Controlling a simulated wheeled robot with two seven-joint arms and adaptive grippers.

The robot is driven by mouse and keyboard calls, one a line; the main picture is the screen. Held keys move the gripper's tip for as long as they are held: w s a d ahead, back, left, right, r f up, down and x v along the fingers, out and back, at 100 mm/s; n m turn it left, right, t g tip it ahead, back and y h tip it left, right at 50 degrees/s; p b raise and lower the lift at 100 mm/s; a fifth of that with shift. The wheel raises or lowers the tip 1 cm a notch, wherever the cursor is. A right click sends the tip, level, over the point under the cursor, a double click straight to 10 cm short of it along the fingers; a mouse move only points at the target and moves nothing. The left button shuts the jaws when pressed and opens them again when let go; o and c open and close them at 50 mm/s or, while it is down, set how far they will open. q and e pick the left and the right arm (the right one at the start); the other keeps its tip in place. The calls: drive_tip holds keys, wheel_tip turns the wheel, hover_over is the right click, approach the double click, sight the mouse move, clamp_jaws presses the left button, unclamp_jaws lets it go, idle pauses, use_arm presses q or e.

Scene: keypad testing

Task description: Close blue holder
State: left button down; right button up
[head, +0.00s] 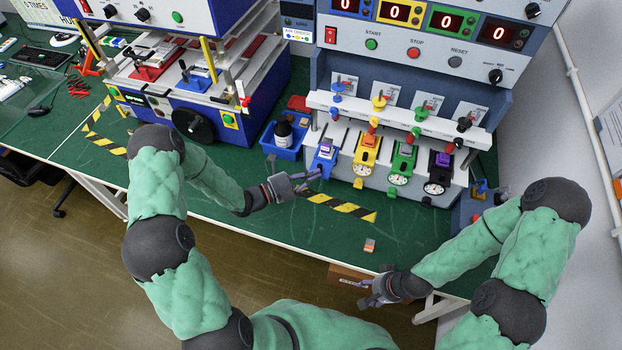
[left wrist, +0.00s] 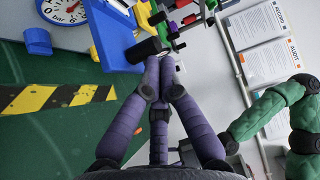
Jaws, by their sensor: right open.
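My left gripper (head: 312,180) is just in front of and below the blue holder. In the left wrist view its fingers (left wrist: 160,66) are drawn together, with no object seen between them. Blue holder parts (left wrist: 112,38) and a black cylinder (left wrist: 147,50) are just past the fingertips; contact cannot be told. My right gripper (head: 368,287) is open and empty near the table's front edge.
Yellow, green and black holders stand to the right of the blue one. A striped strip (head: 342,207) and small block (head: 370,245) lie on the green table (head: 270,235). The front table area is mostly clear.

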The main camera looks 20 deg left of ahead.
sight(321, 152)
use_arm(q)
drive_tip(key=w+b, duration=0.1)
drive_tip(key=w, duration=0.1)
drive_tip(key=w+b, duration=0.2)
drive_tip(key=w, duration=0.1)
drive_tip(key=w+b, duration=0.2)
drive_tip(key=shift+w+d+f, duration=0.15)
drive_tip(key=shift+w+f, duration=0.1)
drive_tip(key=shift+w, duration=0.15)
drive_tip(key=shift+w+r+b, duration=0.15)
drive_tip(key=shift+w+b, duration=0.4)
drive_tip(key=shift+w, duration=0.05)
drive_tip(key=shift+w+r, duration=0.1)
drive_tip(key=shift+r, duration=0.05)
